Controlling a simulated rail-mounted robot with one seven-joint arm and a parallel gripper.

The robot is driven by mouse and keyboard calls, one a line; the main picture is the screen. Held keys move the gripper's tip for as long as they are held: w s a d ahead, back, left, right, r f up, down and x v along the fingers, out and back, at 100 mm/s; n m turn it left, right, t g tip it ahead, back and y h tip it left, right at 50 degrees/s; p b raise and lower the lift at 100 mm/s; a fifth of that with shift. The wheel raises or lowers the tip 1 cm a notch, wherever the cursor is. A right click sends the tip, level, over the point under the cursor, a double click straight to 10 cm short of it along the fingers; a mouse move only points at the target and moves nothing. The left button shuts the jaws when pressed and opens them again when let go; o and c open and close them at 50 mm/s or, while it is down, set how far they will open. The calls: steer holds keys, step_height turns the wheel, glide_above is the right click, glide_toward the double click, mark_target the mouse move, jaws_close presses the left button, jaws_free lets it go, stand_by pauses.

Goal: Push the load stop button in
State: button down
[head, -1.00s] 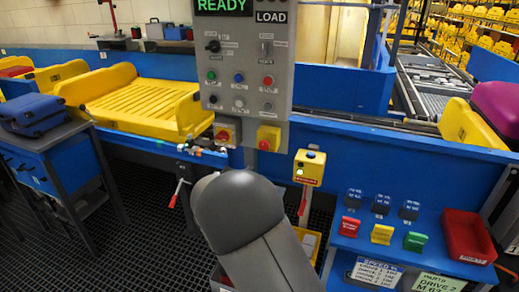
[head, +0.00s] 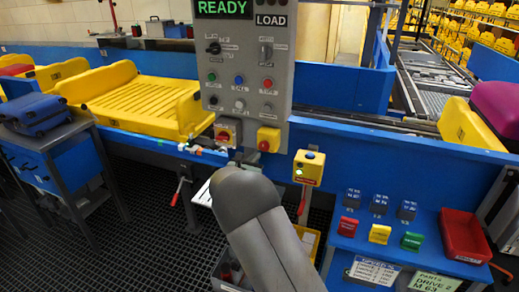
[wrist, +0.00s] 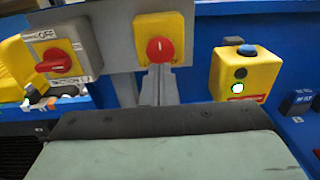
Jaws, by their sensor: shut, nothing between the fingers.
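The load stop button is a red knob on a yellow box (head: 268,138) at the lower right of the grey LOAD control panel (head: 247,60). In the wrist view the red button (wrist: 160,49) faces me on its yellow box, at upper centre. My gripper (wrist: 158,72) is shut and empty, its grey fingers pointing up at the button from just below. Fingertips overlap the button's lower edge in the picture; I cannot tell whether they touch it. In the head view my grey arm hides most of the gripper.
A red rotary switch (wrist: 54,62) marked OFF is left of the button. A yellow box (wrist: 240,72) with a blue button and lit green lamp stands to the right. A blue bench (head: 400,225) holds coloured blocks and a red tray (head: 463,235). A yellow conveyor tray (head: 130,95) lies left.

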mark_target(263, 147)
steer(key=p+x, duration=0.1)
steer(key=x, duration=0.3)
steer(key=shift+w, duration=0.2)
steer(key=shift+f, duration=0.1)
steer(key=shift+w+d+f+b, duration=0.15)
steer(key=shift+w+d+b, duration=0.1)
steer(key=shift+w+b, duration=0.45)
steer(key=shift+w+d+r, duration=0.1)
steer(key=shift+d+r, duration=0.05)
steer(key=shift+r, duration=0.5)
steer(key=shift+b, duration=0.35)
steer(key=shift+s+f, duration=0.25)
steer(key=shift+s, duration=0.05)
steer(key=b+v, duration=0.3)
steer(key=v, duration=1.1)
steer(key=shift+a+b, duration=0.35)
steer(key=shift+a, duration=0.05)
